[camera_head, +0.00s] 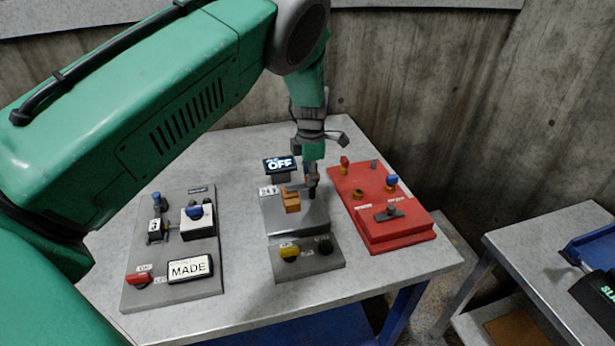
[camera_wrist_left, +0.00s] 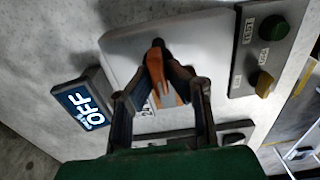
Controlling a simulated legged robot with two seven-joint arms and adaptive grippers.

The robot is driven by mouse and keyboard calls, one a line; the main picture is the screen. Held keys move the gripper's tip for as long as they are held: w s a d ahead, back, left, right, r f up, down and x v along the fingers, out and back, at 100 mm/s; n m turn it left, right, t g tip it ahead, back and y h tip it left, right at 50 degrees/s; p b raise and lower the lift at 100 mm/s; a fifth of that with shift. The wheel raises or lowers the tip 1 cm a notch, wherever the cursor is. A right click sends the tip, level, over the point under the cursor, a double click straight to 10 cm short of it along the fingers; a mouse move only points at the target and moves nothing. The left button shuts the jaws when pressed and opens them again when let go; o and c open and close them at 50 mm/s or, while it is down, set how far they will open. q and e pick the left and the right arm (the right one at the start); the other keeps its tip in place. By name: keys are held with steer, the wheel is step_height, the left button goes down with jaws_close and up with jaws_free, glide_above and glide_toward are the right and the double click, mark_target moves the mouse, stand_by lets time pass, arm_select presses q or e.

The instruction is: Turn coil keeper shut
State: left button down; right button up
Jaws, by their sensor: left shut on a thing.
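The coil keeper appears to be the orange-brown piece (camera_head: 291,202) on the grey box (camera_head: 307,213) in the middle of the table. In the left wrist view the orange piece (camera_wrist_left: 157,70) lies between my fingers, over the pale top of the box. My left gripper (camera_head: 312,184) reaches down from above at the back right of this piece. In the left wrist view the gripper (camera_wrist_left: 165,75) is shut on it. The fingers partly hide the piece and its pivot. My right gripper is not in view.
A screen (camera_head: 280,164) reading OFF stands behind the box. A button panel (camera_head: 307,258) lies in front. A grey panel (camera_head: 180,250) with switches is at left, and a red control block (camera_head: 380,208) at right. A second table (camera_head: 540,245) stands further right.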

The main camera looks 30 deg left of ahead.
arm_select(q)
steer(key=c, duration=1.7)
jaws_free()
steer(key=shift+w+d+r, duration=0.25)
steer(key=shift+w+d, duration=0.1)
steer(key=shift+w, duration=0.15)
steer(key=shift+o, duration=0.6)
steer(key=shift+w+d+f, duration=0.15)
steer(key=shift+d, duration=0.1)
steer(key=shift+r, duration=0.35)
step_height(320, 180, up, 11)
steer(key=shift+d, duration=0.3)
steer(key=shift+w+a+r, duration=0.1)
steer(key=shift+a, duration=0.35)
